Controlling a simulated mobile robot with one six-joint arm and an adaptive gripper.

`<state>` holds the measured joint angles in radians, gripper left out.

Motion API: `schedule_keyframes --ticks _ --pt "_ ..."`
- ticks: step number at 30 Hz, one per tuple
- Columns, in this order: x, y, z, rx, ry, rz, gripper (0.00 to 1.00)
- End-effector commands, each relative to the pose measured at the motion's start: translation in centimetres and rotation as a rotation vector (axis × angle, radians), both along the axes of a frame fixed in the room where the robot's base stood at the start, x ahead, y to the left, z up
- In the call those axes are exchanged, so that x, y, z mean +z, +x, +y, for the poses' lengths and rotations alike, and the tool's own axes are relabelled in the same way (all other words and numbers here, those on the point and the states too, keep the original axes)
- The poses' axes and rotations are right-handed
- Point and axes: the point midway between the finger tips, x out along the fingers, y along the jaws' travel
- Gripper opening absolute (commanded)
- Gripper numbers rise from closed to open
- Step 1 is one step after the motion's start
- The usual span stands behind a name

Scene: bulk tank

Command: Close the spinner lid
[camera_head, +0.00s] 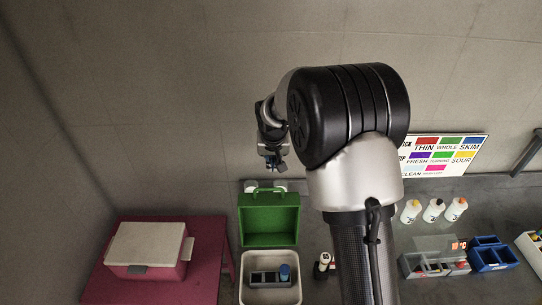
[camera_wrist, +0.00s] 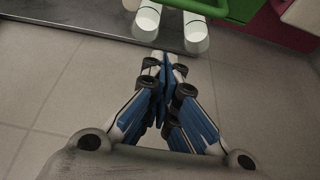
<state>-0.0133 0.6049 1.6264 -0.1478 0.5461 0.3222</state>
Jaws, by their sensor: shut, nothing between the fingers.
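A green lid (camera_head: 269,217) with a handle stands raised at the back of an open pale box (camera_head: 246,292), which I take to be the spinner. Inside the box are a dark rack (camera_head: 262,279) and a blue-capped vial (camera_head: 285,272). My gripper (camera_head: 280,166) is above and behind the lid, apart from it. In the wrist view my gripper (camera_wrist: 165,62) is shut and empty, pointing toward two white cylinders (camera_wrist: 147,20). The lid's green handle (camera_wrist: 200,8) shows at the top edge there. The box's inside is hidden in the wrist view.
A maroon case (camera_head: 147,250) with a pale top sits on a maroon table at left. A small bottle (camera_head: 324,263) stands right of the box. White bottles (camera_head: 433,210), a grey rack (camera_head: 430,264) and blue bins (camera_head: 493,254) are at right. A label board (camera_head: 445,155) leans behind.

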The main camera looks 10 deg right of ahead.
Motion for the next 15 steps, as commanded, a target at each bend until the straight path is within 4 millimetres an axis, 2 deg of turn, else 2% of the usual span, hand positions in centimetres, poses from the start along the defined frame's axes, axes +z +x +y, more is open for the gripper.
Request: schedule_keyframes --ticks 1,7,9,15 --pt "-1.3 0.4 -0.1 0.0 0.0 0.005 0.0" --pt "-5.1 1.8 -0.4 0.001 0.0 0.004 0.0" --pt "-4.6 0.4 -0.1 0.001 0.0 0.001 0.0" --pt "-4.7 -1.6 0.3 0.0 0.0 0.0 0.0"
